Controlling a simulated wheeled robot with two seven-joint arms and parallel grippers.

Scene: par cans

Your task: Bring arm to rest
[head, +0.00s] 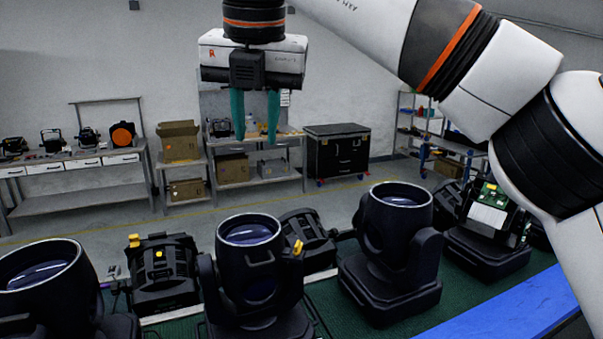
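My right gripper (256,116) hangs at the upper middle of the head view, marked with a red R, its teal fingers pointing down. The fingers are apart with nothing between them. It is above and behind the row of black par cans, touching none of them. My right arm comes in from the upper right. One par can (252,262) stands upright at the middle front, another (393,245) to its right, and a third (42,275) is cut off at the lower left. My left gripper is not in view.
The cans stand on a green bench top (350,318) with a blue strip (505,312) at lower right. Black units stand behind them, one with an exposed green board (490,215). Shelves, boxes and a black wheeled case (338,152) stand along the back wall, beyond open floor.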

